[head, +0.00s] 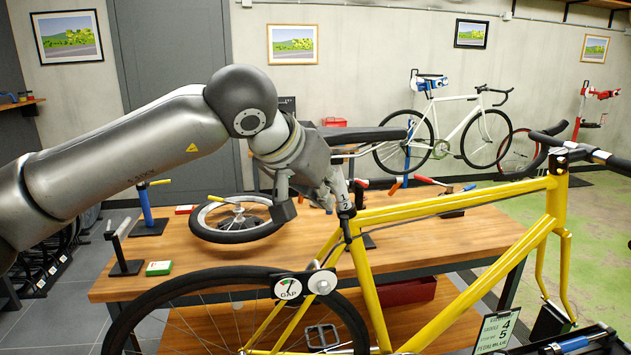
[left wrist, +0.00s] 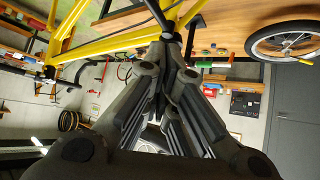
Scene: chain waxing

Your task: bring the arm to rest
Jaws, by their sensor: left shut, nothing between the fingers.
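My left arm comes in from the left in the head view. My left gripper (head: 328,190) is shut and empty, beside the yellow bicycle's seat tube, just below the saddle (head: 365,135). In the left wrist view its fingertips (left wrist: 170,42) come together in front of part of the yellow frame (left wrist: 115,40). I cannot tell whether they touch the bicycle. The yellow bicycle (head: 455,203) stands in front of the workbench, with its rear wheel at the lower left. My right gripper is not in view.
A white bicycle (head: 450,125) hangs at the back wall.

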